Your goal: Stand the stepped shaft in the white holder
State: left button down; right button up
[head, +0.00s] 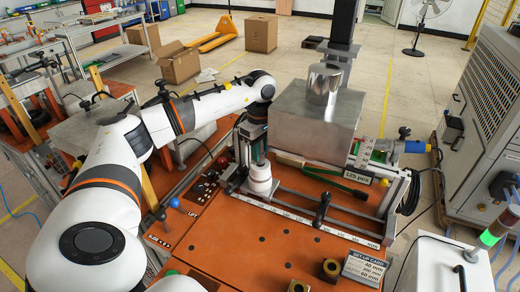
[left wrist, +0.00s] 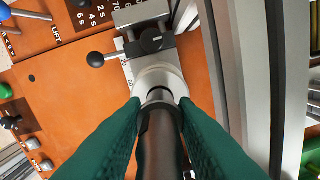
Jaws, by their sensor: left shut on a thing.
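The white holder (head: 261,181) stands on the orange bench in front of the grey metal block. My left gripper (head: 257,152) is directly above it, pointing down. In the left wrist view its green fingers (left wrist: 158,140) are shut on the dark stepped shaft (left wrist: 160,135). The shaft points away from the camera, its narrower far end lined up with the opening of the white holder (left wrist: 172,76). I cannot tell how far the end sits in the holder. In the head view the fingers mostly hide the shaft. My right gripper is not in view.
The grey block (head: 312,125) carrying a shiny cylinder (head: 323,84) stands close behind. A black-knobbed clamp (left wrist: 150,40) sits beside the holder. A scale rail (head: 300,216), an upright lever (head: 322,208) and a set-up card (head: 363,268) lie to the right.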

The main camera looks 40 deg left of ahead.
pick_arm(q)
jog(key=shift+f+b, duration=0.85)
jog(key=shift+f, duration=0.4)
dwell(0.4)
jog(key=c, duration=1.2)
grip_release()
jog(key=shift+o, duration=0.6)
jog(key=shift+d, duration=0.1)
jog(key=shift+s+f, duration=0.1)
jog(key=shift+f, duration=0.05)
jog(key=shift+r, duration=0.45)
notch_tip(320, 180, up, 12)
jog(key=shift+f+b, duration=0.15)
jog(key=shift+b, duration=0.85)
